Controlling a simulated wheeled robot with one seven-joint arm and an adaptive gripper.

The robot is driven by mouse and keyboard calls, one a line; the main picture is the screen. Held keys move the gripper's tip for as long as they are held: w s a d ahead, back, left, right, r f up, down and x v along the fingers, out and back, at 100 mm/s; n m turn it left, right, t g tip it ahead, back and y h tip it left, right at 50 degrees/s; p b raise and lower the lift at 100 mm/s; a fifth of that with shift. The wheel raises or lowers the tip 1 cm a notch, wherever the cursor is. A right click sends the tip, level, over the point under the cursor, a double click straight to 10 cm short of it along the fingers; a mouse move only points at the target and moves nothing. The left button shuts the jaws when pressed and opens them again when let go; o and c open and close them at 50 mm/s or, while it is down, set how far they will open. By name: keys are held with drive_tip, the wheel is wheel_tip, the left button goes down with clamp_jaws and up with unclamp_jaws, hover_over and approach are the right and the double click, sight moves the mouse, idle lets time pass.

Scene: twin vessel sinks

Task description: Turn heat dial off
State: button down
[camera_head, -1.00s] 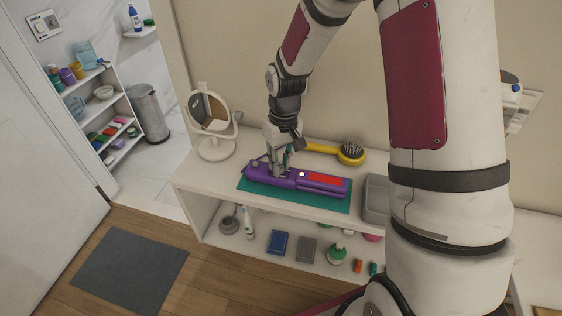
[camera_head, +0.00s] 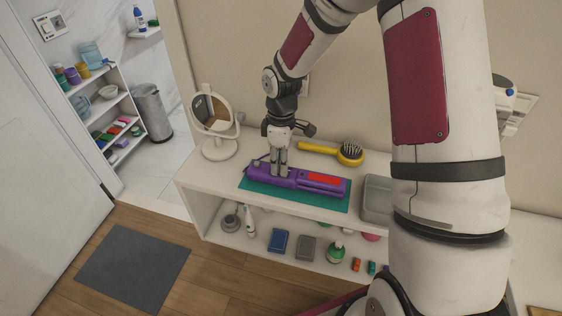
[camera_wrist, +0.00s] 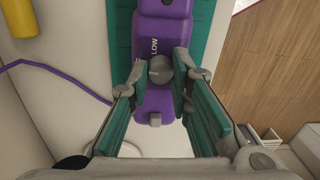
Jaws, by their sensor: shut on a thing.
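A purple hair straightener (camera_head: 321,181) with a red panel lies on a green mat (camera_head: 256,186) on the white shelf top. In the wrist view its purple body (camera_wrist: 172,32) bears the word LOW beside a round grey dial (camera_wrist: 160,69). My gripper (camera_head: 279,172) points down over the left part of the straightener. In the wrist view my gripper (camera_wrist: 162,79) has its two fingertips on either side of the dial, shut on it. The fingertips hide the dial's sides.
A yellow hairbrush (camera_head: 335,150) lies behind the straightener. A round mirror (camera_head: 213,113) stands to the left and a grey box (camera_head: 377,198) to the right. A purple cord (camera_wrist: 62,70) runs beside the body. The wall rises close behind.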

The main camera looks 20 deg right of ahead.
drive_tip(key=shift+n, duration=0.6)
drive_tip(key=c, duration=1.4)
unclamp_jaws()
drive_tip(key=shift+c, duration=0.2)
drive_tip(key=shift+r, duration=0.1)
wheel_tip(320, 180, up, 12)
drive_tip(key=shift+w+d, duration=0.15)
drive_tip(key=shift+w, duration=0.2)
